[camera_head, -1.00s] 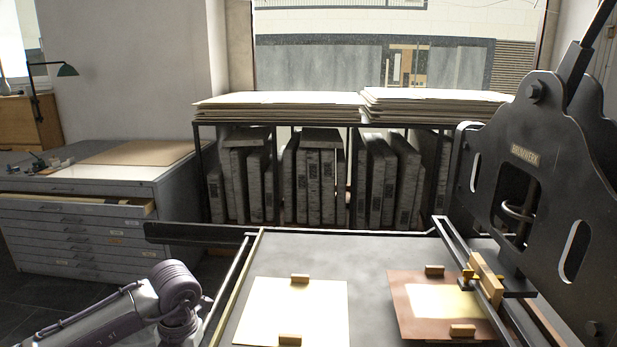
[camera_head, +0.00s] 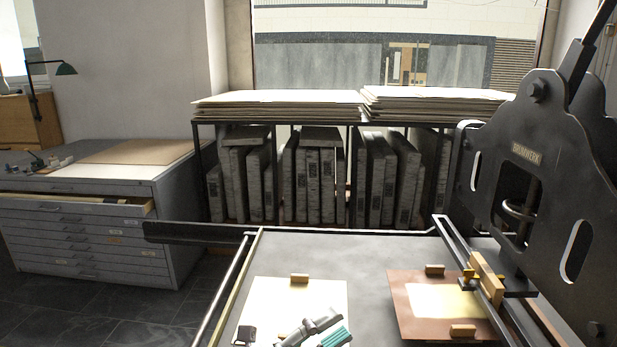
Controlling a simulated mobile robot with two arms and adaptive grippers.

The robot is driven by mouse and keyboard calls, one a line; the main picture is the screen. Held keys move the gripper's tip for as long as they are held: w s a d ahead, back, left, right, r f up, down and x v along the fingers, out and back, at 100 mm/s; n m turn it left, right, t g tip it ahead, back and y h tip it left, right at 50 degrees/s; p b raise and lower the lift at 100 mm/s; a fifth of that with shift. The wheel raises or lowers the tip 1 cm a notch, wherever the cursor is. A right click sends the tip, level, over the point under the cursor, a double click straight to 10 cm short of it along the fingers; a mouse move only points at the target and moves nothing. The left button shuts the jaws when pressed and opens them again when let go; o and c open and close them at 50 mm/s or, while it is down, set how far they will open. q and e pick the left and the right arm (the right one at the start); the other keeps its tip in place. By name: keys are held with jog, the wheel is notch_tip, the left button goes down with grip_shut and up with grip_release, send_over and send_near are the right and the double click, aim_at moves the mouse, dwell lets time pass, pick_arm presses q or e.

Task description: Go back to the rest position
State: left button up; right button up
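Part of my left gripper (camera_head: 318,329) shows at the bottom edge of the head view, in front of the near part of a cream sheet (camera_head: 282,293) on the press bed. I see a grey finger link and a teal ribbed pad. The rest is cut off by the frame, so I cannot tell how far apart its fingers are. A small dark piece (camera_head: 246,335) shows to its left; I cannot tell what it is. My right gripper is not in view.
The dark press bed (camera_head: 350,258) also carries a copper-coloured plate (camera_head: 403,305) with small wooden blocks. The tall black press frame (camera_head: 548,185) stands at right. A grey drawer cabinet (camera_head: 180,225) is at left, with its top drawer ajar. Dark floor is clear before it.

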pick_arm(q)
jog(key=w+a+f+n+t+y, duration=0.25)
jog(key=a+n+t+y, duration=0.25)
jog(key=a+n+y, duration=0.4)
jog(key=w+a+f+n+t+y, duration=0.2)
jog(key=a+f+n+t+y, duration=0.35)
jog(key=n, duration=0.55)
jog(key=s+a+f+n+g+y, duration=0.5)
jog(key=a+f+g+y, duration=0.1)
jog(key=a+f, duration=0.15)
jog(key=s+a+f+n+g, duration=0.1)
jog(key=s+f+g, duration=0.5)
jog(key=s, duration=0.4)
jog(key=s+a+f+n+g, duration=0.1)
jog(key=s+f+g, duration=0.3)
jog(key=s+f, duration=0.45)
jog(key=s+f+g+p, duration=0.1)
jog(key=s+f, duration=0.1)
jog(key=f, duration=1.1)
jog(key=s+f+g+p, duration=0.1)
jog(key=s+f, duration=0.1)
jog(key=f, duration=1.1)
jog(key=s+a+f, duration=0.2)
jog(key=s+f, duration=1)
jog(key=s, duration=0.3)
jog(key=shift+s+a+f+g+h+p, duration=0.2)
jog(key=shift+a+f+g+h+p, duration=0.15)
jog(key=shift+p, duration=0.1)
